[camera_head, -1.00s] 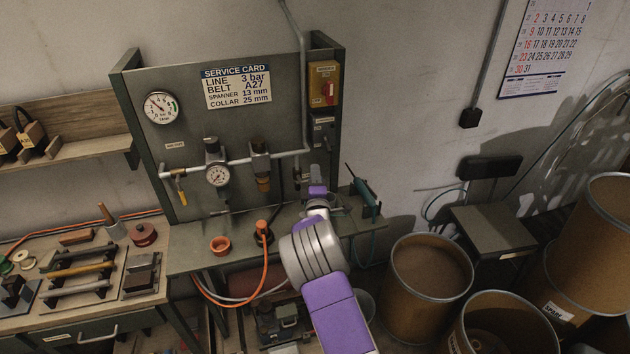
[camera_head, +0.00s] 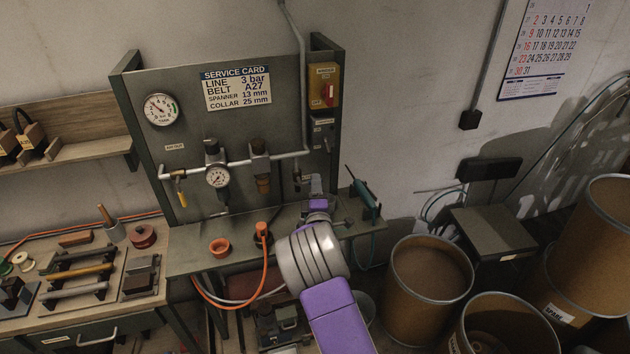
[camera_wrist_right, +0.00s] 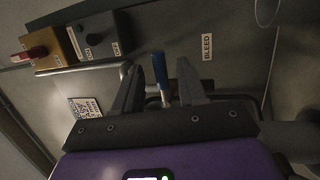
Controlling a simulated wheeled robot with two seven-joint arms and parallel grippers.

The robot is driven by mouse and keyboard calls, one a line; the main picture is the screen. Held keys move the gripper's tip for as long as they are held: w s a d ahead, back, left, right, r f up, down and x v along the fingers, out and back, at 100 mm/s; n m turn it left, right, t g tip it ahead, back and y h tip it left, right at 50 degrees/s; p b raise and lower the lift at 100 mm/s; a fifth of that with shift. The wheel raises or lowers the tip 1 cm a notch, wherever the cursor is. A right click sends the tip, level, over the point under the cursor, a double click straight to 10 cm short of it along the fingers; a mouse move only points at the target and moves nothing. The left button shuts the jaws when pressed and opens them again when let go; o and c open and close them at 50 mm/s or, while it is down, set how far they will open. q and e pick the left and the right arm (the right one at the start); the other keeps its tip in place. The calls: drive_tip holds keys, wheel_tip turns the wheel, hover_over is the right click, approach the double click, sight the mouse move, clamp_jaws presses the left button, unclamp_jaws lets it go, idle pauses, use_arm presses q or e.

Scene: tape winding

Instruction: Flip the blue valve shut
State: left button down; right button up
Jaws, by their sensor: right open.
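The blue valve's handle (camera_wrist_right: 160,75) shows in the right wrist view as a short blue lever on a pale stem, beside a BLEED label (camera_wrist_right: 207,47). My right gripper (camera_wrist_right: 158,68) is open, with one dark finger on each side of the lever. Gaps show between the fingers and the lever; I cannot tell any contact. In the head view my right gripper (camera_head: 316,182) is small, near the panel's lower right, and the blue handle cannot be made out there. My left gripper is not in view.
A yellow switch box (camera_head: 324,86) with a red knob and a grey box (camera_head: 323,133) sit on the panel's right side. A pipe with a gauge (camera_head: 218,176) and a yellow-handled valve (camera_head: 181,192) crosses the panel. A teal tool (camera_head: 364,194) stands right of my gripper.

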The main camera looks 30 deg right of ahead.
drive_tip(key=v, duration=0.3)
drive_tip(key=shift+s+a, duration=0.15)
drive_tip(key=shift+s, duration=0.1)
idle(0.4)
